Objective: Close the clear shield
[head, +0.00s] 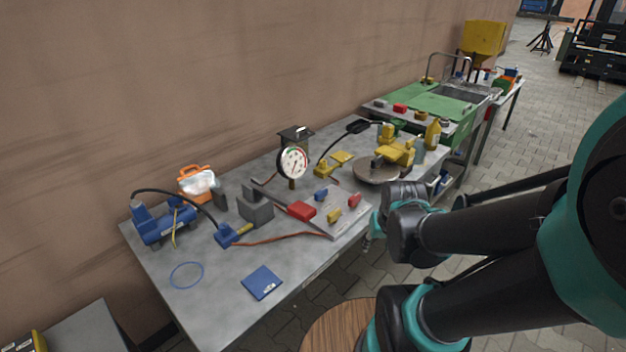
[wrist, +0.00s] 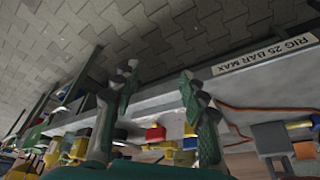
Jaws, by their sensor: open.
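A pane that looks clear, in an orange frame (head: 198,184), stands at the back left of the grey workbench (head: 225,285), near the wall, behind a blue pump-like unit (head: 160,224). It appears raised and tilted, and may be the clear shield; its hinge is too small to tell. My gripper (head: 376,222) is beyond the bench's right front edge, well to the right of the orange frame and apart from it. In the wrist view my gripper (wrist: 160,85) is open, its two fingers apart with nothing between them. I cannot make out the shield there.
A dial gauge (head: 292,162), a grey block (head: 257,207), red block (head: 302,211) and hoses stand on the bench between my gripper and the orange frame. A blue pad (head: 262,282) lies near the front. A label (wrist: 265,54) marks the bench edge.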

